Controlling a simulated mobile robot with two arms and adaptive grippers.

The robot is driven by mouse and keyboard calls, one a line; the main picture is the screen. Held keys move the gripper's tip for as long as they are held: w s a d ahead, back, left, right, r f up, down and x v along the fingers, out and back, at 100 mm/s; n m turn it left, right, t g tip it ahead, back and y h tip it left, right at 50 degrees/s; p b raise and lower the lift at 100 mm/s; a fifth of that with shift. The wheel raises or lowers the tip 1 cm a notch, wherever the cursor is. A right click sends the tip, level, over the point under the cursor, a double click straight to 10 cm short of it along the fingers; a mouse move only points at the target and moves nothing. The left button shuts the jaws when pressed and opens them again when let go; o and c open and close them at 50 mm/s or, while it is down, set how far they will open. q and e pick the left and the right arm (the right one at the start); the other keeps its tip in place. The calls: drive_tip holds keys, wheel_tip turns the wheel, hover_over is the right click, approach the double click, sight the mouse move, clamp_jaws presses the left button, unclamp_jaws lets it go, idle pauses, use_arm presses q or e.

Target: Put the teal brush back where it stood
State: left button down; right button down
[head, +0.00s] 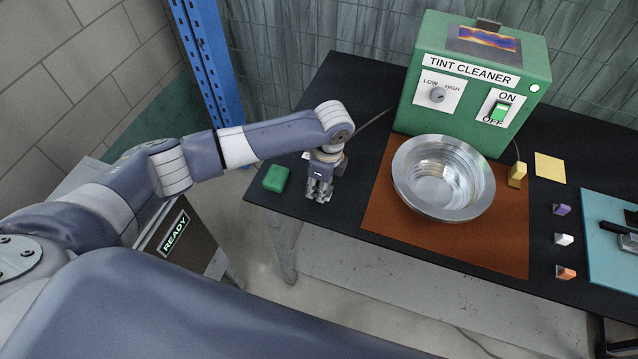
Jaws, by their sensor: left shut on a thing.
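My left gripper (319,197) points down over the left part of the black table (345,85), just right of a green block (276,178) and left of the brown mat. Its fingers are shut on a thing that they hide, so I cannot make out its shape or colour. No teal brush can be made out. Whether the fingertips touch the table I cannot tell. My right gripper is out of view.
A steel bowl (440,178) sits on the brown mat (400,221) before the green tint cleaner box (415,75). Small coloured blocks, including a purple one (561,209), stand right. A black-handled tool (615,228) lies on a teal mat (606,262). A blue post (205,60) rises behind my arm.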

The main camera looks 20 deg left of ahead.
use_arm(q)
drive_tip(key=shift+f, duration=0.1)
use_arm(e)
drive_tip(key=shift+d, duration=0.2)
use_arm(q)
drive_tip(key=c, duration=1.3)
unclamp_jaws()
drive_tip(key=shift+c, duration=0.2)
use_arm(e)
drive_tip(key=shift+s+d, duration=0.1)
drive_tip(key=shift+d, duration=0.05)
use_arm(q)
drive_tip(key=r, duration=0.3)
drive_tip(key=d+r+b, duration=0.1)
drive_tip(key=r, duration=0.3)
drive_tip(key=r+b, duration=0.1)
drive_tip(key=r, duration=0.3)
drive_tip(key=shift+d+r, duration=0.1)
drive_tip(key=shift+d, duration=0.1)
drive_tip(key=shift+r, duration=0.5)
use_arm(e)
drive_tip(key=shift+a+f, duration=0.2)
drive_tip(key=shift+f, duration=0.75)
use_arm(q)
drive_tip(key=shift+s, duration=0.1)
